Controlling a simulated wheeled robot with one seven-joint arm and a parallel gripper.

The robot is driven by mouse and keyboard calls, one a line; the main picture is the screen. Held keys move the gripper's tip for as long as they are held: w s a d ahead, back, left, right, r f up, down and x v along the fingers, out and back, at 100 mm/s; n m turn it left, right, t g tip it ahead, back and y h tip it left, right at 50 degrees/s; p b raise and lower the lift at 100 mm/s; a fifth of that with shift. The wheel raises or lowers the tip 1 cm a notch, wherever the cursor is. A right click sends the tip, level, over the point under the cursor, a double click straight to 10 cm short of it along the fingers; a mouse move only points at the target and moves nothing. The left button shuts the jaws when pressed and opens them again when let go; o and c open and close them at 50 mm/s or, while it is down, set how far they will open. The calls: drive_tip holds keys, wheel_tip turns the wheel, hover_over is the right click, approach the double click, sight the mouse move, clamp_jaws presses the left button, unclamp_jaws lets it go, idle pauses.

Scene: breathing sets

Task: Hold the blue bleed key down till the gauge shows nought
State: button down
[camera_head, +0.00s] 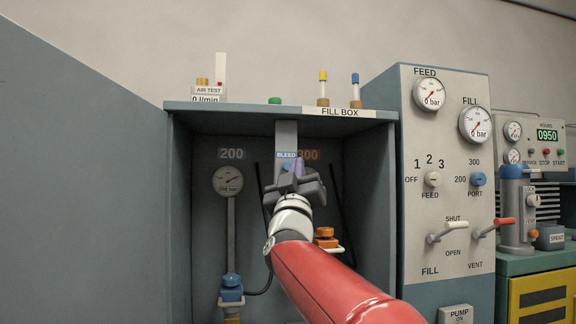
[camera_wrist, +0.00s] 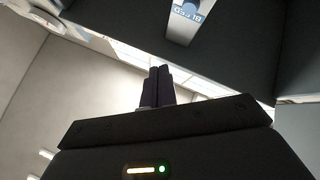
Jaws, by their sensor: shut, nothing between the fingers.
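The blue bleed key (camera_wrist: 189,8) shows at the top edge of the wrist view, on a grey plate with a BLEED label. In the head view the key (camera_head: 287,166) is mostly hidden behind my gripper (camera_head: 298,168), below the BLEED label (camera_head: 286,154). My gripper's fingers (camera_wrist: 160,72) are shut and empty. In the wrist view their tips appear apart from the key. The left gauge (camera_head: 227,180), under the 200 sign, has its needle pointing up and right; its figure is too small to read surely. Any gauge under the 300 sign is hidden by my gripper.
The fill box's side walls (camera_head: 180,215) and top shelf (camera_head: 245,107) enclose my gripper. A blue-topped valve (camera_head: 231,284) stands at lower left, an orange knob (camera_head: 325,234) close right of my arm. The control panel (camera_head: 447,200) is farther right.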

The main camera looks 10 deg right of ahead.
sight(289, 163)
drive_tip(key=w+p, duration=0.4)
drive_tip(key=w, duration=0.3)
drive_tip(key=shift+w, duration=0.2)
drive_tip(key=shift+w, duration=0.1)
idle(1.8)
drive_tip(key=shift+w, duration=0.3)
drive_tip(key=shift+w+p, duration=0.55)
drive_tip(key=shift+w, duration=0.1)
idle(4.2)
